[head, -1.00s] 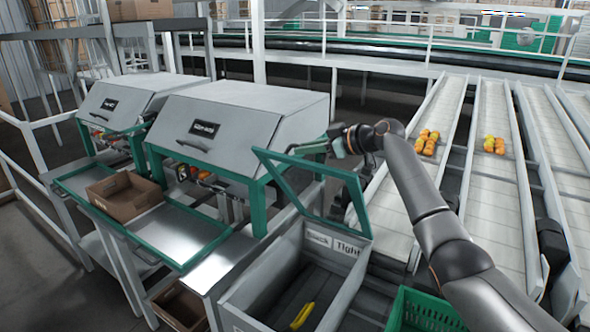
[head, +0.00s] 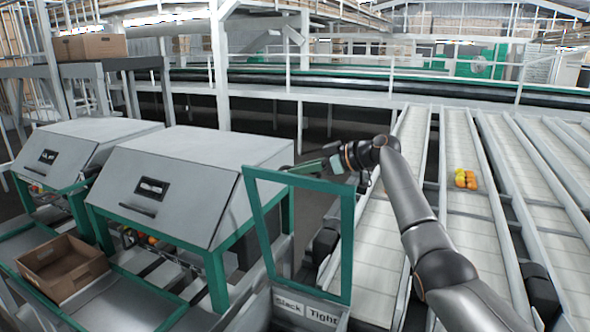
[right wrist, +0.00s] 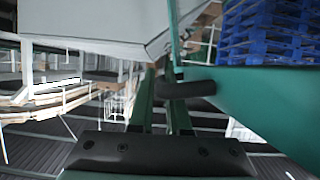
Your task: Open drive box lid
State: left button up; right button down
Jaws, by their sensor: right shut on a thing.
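The drive box lid (head: 348,240) is a green frame with a clear pane. In the head view it stands raised, close to upright, above the grey drive box (head: 340,318), whose "Slack Tight" label shows at the bottom edge. The box's inside is out of view. My right gripper (head: 305,167) is at the lid's top edge. In the right wrist view its two green fingers (right wrist: 163,80) are close together at a dark handle bar (right wrist: 195,88) that joins the green lid frame (right wrist: 250,95); it is shut on this handle. My left gripper is not in view.
Two grey hooded machines (head: 180,160) on green legs stand at left. A cardboard box (head: 62,265) sits on a bench before them. Sloping belts (head: 470,230) run along the right, with a few tomatoes (head: 466,179). A white railing (head: 400,60) crosses the back.

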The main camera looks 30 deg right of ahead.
jog(key=shift+w+d+f, duration=0.2)
jog(key=shift+d, duration=0.1)
jog(key=c, duration=1.2)
grip_release()
jog(key=shift+o, duration=0.2)
jog(key=shift+r, duration=0.1)
jog(key=b+v, duration=0.3)
jog(key=v, duration=0.9)
jog(key=shift+s+d+r, duration=0.1)
jog(key=shift+s, duration=0.05)
jog(key=shift+d, duration=0.1)
